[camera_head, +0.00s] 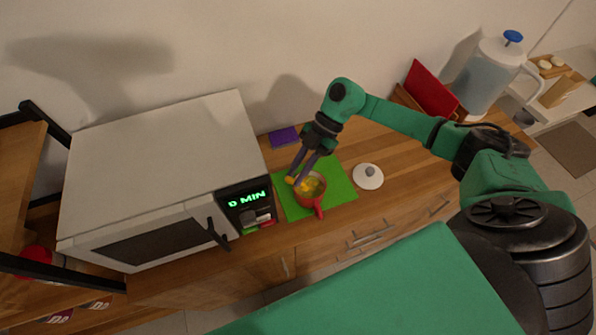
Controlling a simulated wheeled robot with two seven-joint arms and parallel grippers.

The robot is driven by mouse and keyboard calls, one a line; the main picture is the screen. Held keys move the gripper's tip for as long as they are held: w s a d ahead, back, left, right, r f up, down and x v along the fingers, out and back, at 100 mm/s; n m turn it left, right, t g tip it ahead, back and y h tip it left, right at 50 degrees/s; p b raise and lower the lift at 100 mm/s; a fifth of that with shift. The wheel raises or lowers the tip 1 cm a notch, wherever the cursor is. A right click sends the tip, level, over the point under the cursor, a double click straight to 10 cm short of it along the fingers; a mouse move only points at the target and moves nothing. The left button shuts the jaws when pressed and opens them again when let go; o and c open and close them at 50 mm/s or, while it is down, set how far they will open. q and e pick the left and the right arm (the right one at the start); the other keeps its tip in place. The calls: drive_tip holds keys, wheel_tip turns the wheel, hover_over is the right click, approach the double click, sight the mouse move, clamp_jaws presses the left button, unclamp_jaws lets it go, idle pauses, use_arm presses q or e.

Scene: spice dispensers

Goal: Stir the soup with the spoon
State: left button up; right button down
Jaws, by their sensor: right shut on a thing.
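A red pot (318,205) with a red handle stands on a green mat (342,190) on the wooden counter. Yellowish soup (314,186) shows inside it. My right gripper (296,181) reaches down over the pot's left rim, shut on a yellow thing at its fingertips. This is likely the spoon (291,180), but most of it is hidden by the fingers and the pot. I cannot tell how deep it sits in the soup. My left gripper is not in view.
A white microwave (160,165) showing "0 MIN" stands left of the mat. A white lid (368,177) lies right of the mat. A purple block (284,136) lies behind. A red board (432,90) and a water jug (490,77) stand at the back right.

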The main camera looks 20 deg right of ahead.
drive_tip(key=shift+r, duration=2.55)
drive_tip(key=shift+a+f, duration=0.1)
